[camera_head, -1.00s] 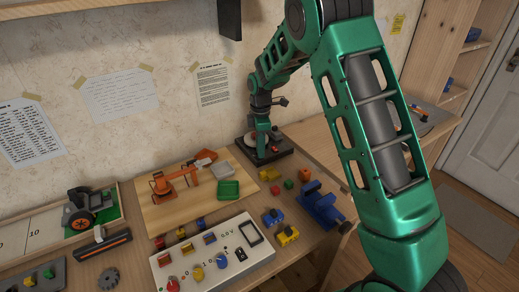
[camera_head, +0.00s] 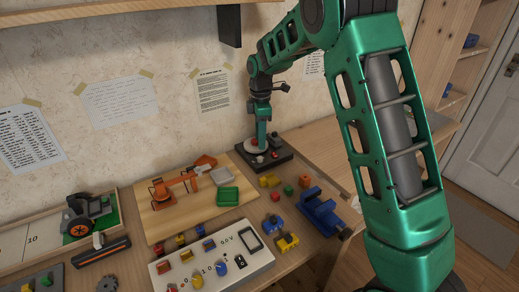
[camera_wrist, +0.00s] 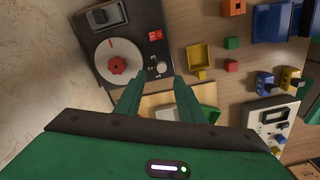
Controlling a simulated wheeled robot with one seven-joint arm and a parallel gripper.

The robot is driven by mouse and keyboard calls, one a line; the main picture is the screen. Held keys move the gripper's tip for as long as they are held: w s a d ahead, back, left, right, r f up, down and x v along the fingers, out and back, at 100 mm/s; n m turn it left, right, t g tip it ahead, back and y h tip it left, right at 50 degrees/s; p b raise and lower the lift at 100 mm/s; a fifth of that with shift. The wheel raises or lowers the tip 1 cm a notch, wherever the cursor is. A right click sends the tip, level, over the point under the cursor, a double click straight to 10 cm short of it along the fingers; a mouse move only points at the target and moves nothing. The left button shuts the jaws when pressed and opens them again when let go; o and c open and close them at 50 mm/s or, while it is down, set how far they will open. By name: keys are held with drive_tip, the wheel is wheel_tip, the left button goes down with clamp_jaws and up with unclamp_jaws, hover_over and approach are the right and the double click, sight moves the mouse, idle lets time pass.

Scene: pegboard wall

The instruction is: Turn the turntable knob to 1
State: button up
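The turntable (camera_head: 282,162) is a dark box at the back of the table, by the wall. In the wrist view it (camera_wrist: 101,38) shows a white disc (camera_wrist: 104,52) with a red round cap (camera_wrist: 118,65) at its middle. A small pale round knob (camera_wrist: 162,68) sits near the base's lower right corner, below a red switch (camera_wrist: 155,35). My gripper (camera_wrist: 159,77) is open, its two green fingers apart. In the wrist view the pale knob appears between and just past the fingertips. I cannot tell whether they touch it. The knob's setting is too small to read.
A wooden board with an orange toy crane (camera_head: 170,193) and a green tray (camera_head: 228,196) lies left of the turntable. A white control box (camera_head: 212,263), small blocks and a blue vise (camera_head: 322,210) stand nearer. A shelf bracket (camera_head: 229,25) hangs above.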

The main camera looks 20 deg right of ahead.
drive_tip(key=shift+r, duration=1.75)
drive_tip(key=s+d+r+m, duration=0.4)
drive_tip(key=s+d+m, duration=0.2)
drive_tip(key=s+d, duration=0.3)
drive_tip(key=s+d+r+m, duration=0.3)
drive_tip(key=s+d+m, duration=0.35)
drive_tip(key=s, duration=0.45)
drive_tip(key=s+d+f+m, duration=0.1)
drive_tip(key=s+m, duration=0.4)
drive_tip(key=s, duration=0.7)
drive_tip(key=s+d+f+m, duration=0.2)
drive_tip(key=s+m, duration=0.4)
drive_tip(key=s, duration=0.7)
drive_tip(key=shift+d, duration=0.55)
drive_tip(key=shift+f, duration=0.1)
